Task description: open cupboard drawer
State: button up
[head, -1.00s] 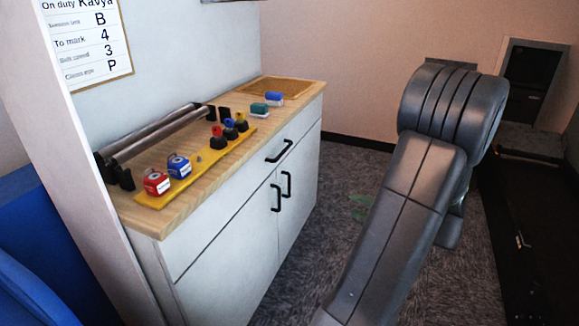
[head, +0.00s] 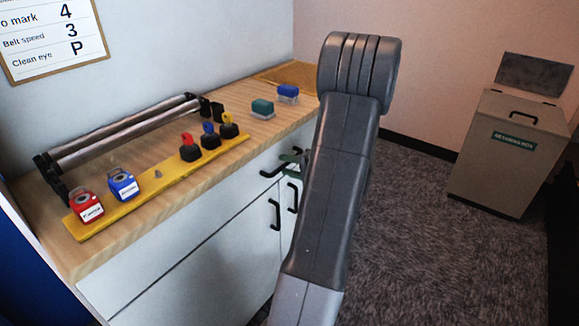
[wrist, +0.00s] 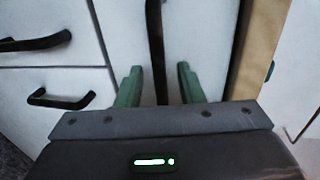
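The white cupboard has a long drawer (head: 190,240) under its wooden top, and the drawer looks shut. Its black bar handle (head: 269,172) shows in the head view, partly covered by my arm. In the wrist view the handle (wrist: 155,45) runs upright between the two green fingers of my gripper (wrist: 158,85). The fingers are open, one on each side of the handle, with gaps between. I cannot tell how deep the handle sits between them. In the head view green fingertips (head: 292,160) show at the handle.
Two door handles (head: 275,214) (head: 292,197) sit just below the drawer. The wooden top (head: 150,218) carries a roller (head: 125,132), a yellow strip (head: 160,190) with colored pieces, and blue and green blocks. A lidded bin (head: 505,150) stands right; carpet between is clear.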

grip_shut()
jog(key=shift+s+d, duration=0.1)
jog(key=f+b+v, duration=0.2)
jog(key=v, duration=0.9)
jog(key=d+f+b+v, duration=0.1)
jog(key=f+b+v, duration=0.1)
jog(key=v, duration=0.9)
jog(key=shift+s+d+f, duration=0.25)
jog(key=shift+s+f, duration=0.05)
jog(key=shift+s, duration=0.2)
grip_release()
